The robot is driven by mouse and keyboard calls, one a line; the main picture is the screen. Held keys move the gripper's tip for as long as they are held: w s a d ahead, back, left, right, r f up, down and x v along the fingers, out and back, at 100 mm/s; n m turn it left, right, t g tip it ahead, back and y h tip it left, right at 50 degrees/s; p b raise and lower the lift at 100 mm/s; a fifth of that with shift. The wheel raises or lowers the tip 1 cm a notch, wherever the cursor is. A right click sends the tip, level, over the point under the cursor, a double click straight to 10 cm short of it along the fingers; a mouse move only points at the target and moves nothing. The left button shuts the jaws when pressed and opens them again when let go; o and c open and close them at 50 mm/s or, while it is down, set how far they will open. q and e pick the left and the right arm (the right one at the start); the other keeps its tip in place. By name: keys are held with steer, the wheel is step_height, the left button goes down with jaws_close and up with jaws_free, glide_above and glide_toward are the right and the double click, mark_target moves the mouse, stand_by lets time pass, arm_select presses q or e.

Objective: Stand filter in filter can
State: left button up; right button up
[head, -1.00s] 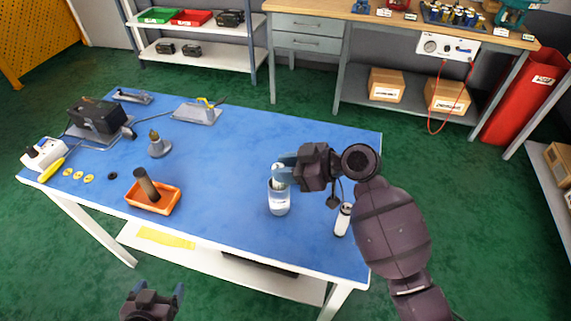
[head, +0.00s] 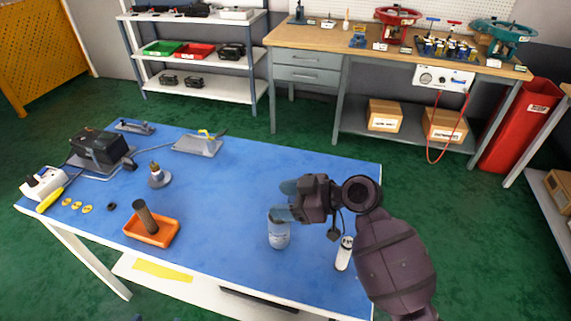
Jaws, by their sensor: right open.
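The filter can (head: 279,238), a translucent pale-blue cylinder with a whitish lower part, stands upright on the blue table near its front edge. My right gripper (head: 285,201) is just above the can's mouth, its blue-grey fingers spread apart with nothing seen between them. The lower finger covers part of the rim. The white filter is not clearly seen; the can's inside is mostly hidden, so I cannot tell how it stands there. My left gripper is not in view.
A white cylinder with a dark mark (head: 344,254) stands right of the can, below my right wrist. An orange tray (head: 150,238) holds a dark brown cylinder (head: 145,217). A cone-shaped metal part (head: 158,178) stands behind it. The table's middle is clear (head: 220,200).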

step_height(320, 180, up, 19)
steer(key=p, duration=0.1)
steer(key=shift+r+p, duration=0.15)
steer(key=shift+p, duration=0.15)
stand_by(0.5)
